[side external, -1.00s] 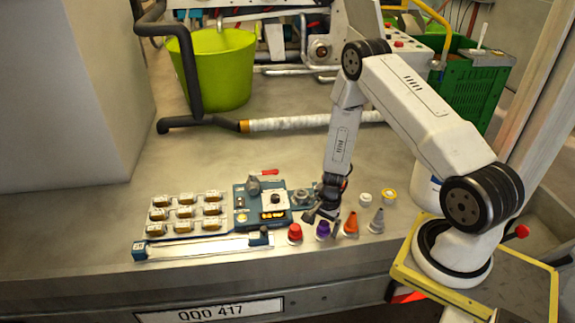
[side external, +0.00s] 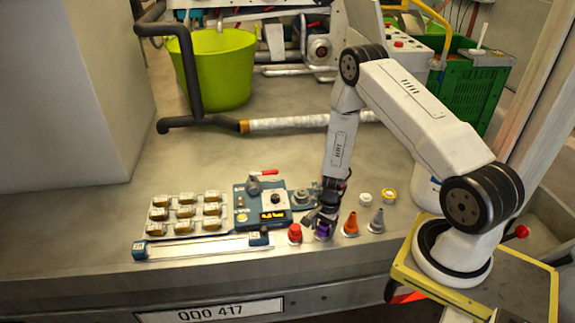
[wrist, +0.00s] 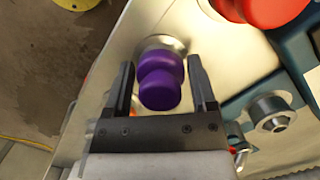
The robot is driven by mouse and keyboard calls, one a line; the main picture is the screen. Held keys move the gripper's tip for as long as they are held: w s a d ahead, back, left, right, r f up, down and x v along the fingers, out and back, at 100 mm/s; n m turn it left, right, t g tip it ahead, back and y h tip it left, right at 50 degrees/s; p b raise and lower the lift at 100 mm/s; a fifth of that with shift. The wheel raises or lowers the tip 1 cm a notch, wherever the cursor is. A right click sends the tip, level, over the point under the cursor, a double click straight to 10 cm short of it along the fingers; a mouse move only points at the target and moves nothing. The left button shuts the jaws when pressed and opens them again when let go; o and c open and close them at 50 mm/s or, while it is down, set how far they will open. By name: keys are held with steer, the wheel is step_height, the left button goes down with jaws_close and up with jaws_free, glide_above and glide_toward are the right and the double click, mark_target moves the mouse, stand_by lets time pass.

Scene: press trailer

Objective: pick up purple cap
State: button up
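The purple cap (side external: 322,234) stands upright near the front edge of the work surface, between a red cap and an orange cone. In the wrist view the purple cap (wrist: 160,82) has a stepped, rounded shape and sits over a round metal base (wrist: 158,43). My gripper (side external: 322,219) is down at the cap in the side view and partly covers its top. In the wrist view my gripper (wrist: 163,80) is open, with one dark finger on each side of the cap. Narrow gaps show between the cap and both fingers.
The red cap (side external: 294,232) is close on the left and the orange cone (side external: 350,225) close on the right. A grey cone (side external: 376,221), a white cap (side external: 365,198) and a yellow ring-like piece (side external: 389,195) stand farther right. A blue device (side external: 243,216) lies left.

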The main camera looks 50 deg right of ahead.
mark_target(323, 223)
steer(key=shift+c, duration=0.9)
steer(key=shift+r, duration=0.15)
jaws_close()
steer(key=shift+r, duration=4.85)
steer(key=shift+w, duration=0.15)
steer(key=shift+w+d, duration=0.3)
steer(key=shift+w, duration=0.2)
steer(key=w+d, duration=0.8)
steer(key=w, duration=0.4)
steer(key=shift+w+r, duration=0.35)
steer(key=shift+r, duration=0.1)
